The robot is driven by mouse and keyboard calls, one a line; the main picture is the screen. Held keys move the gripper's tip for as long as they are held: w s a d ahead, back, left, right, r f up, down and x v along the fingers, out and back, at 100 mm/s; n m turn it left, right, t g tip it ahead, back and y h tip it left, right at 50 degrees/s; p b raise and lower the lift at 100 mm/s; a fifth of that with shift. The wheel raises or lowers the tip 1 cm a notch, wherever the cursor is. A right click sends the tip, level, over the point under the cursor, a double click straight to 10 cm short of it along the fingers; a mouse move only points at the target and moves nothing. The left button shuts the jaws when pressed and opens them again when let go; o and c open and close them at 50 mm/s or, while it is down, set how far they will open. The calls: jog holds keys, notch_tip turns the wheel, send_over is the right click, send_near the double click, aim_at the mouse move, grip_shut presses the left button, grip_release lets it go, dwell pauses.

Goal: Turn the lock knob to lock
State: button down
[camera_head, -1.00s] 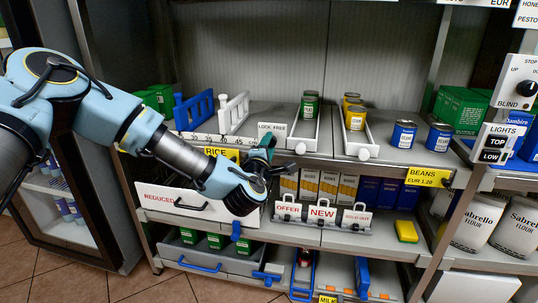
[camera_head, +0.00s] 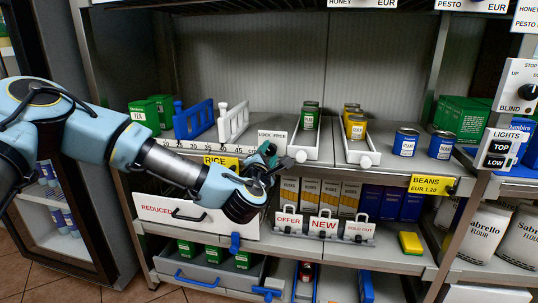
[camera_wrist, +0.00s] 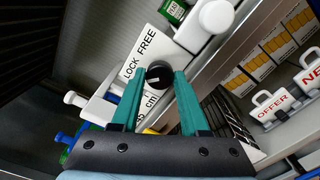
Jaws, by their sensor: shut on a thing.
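The lock knob (camera_wrist: 158,74) is a round black knob with a pale mark. It sits on a white plate lettered LOCK FREE (camera_wrist: 139,54) at the front edge of the shelf. My gripper (camera_wrist: 157,77) has its two teal fingers on either side of the knob, shut on it. In the head view my gripper (camera_head: 268,156) is just below the LOCK FREE plate (camera_head: 271,136), and it hides the knob there. I cannot tell from the mark which word the knob points to.
White pusher trays (camera_head: 306,146) with green and yellow cans stand right of the plate. A REDUCED drawer (camera_head: 160,208) is below left of my gripper. A yellow RICE label (camera_head: 221,162) is close by.

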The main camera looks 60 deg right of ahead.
jog(key=shift+c, duration=2)
grip_release()
jog(key=v, duration=1)
jog(key=shift+s+a+b, duration=0.15)
jog(key=shift+a+b, duration=0.15)
jog(key=shift+a, duration=0.1)
